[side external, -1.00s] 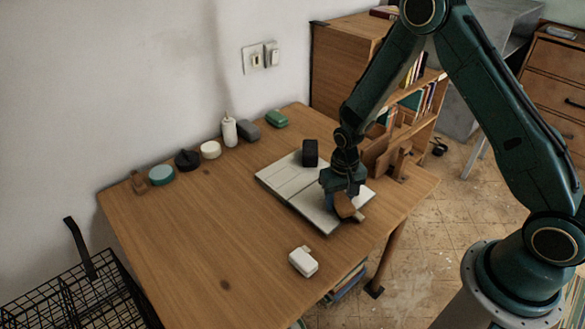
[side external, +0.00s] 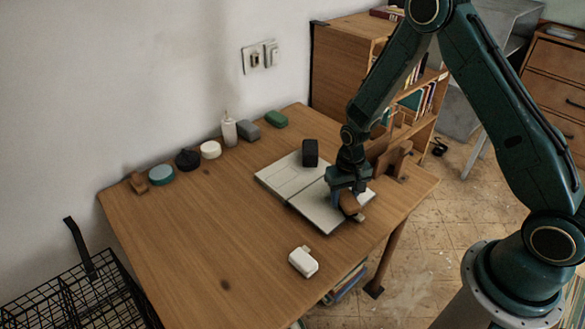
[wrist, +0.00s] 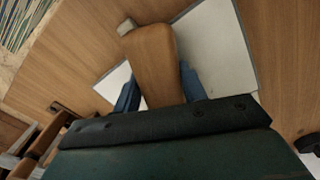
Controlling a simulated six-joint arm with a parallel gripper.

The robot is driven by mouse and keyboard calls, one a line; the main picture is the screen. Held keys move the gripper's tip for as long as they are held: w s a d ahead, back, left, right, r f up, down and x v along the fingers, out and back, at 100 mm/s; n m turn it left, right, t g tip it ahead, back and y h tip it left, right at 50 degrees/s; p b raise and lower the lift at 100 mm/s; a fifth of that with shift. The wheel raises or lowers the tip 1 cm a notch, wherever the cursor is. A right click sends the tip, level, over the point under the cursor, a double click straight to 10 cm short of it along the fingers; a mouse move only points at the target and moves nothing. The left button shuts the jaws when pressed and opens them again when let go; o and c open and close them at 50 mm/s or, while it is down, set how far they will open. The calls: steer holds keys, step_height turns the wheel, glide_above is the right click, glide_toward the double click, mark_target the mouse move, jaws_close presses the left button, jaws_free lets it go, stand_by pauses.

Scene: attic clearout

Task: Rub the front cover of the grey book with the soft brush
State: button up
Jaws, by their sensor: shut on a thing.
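The grey book (side external: 290,184) lies spread flat on the wooden table, with a line down its middle; I cannot tell whether covers or pages face up. My gripper (side external: 346,194) is over its right half, shut on the soft brush (side external: 351,206). In the wrist view, the brown wooden brush body (wrist: 153,58) sits between my blue fingers (wrist: 160,90), with a pale end (wrist: 126,26) beyond. The light panels of the book (wrist: 222,45) show on both sides of it. The bristles' contact with the book is hidden.
A black block (side external: 310,153) stands at the book's back edge. A wooden stand (side external: 393,162) is close to the right of my gripper. A white object (side external: 303,262) lies in front. Several small items, including a white bottle (side external: 229,130), line the wall. The table's left middle is clear.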

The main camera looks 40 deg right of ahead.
mark_target(323, 189)
steer(key=shift+w+d, duration=0.1)
stand_by(0.4)
steer(key=shift+w, duration=1.25)
steer(key=shift+w, duration=0.1)
steer(key=shift+w, duration=1.2)
steer(key=shift+w, duration=0.15)
steer(key=shift+w+r, duration=0.1)
steer(key=shift+w, duration=1.1)
steer(key=shift+d, duration=0.1)
steer(key=shift+d, duration=0.8)
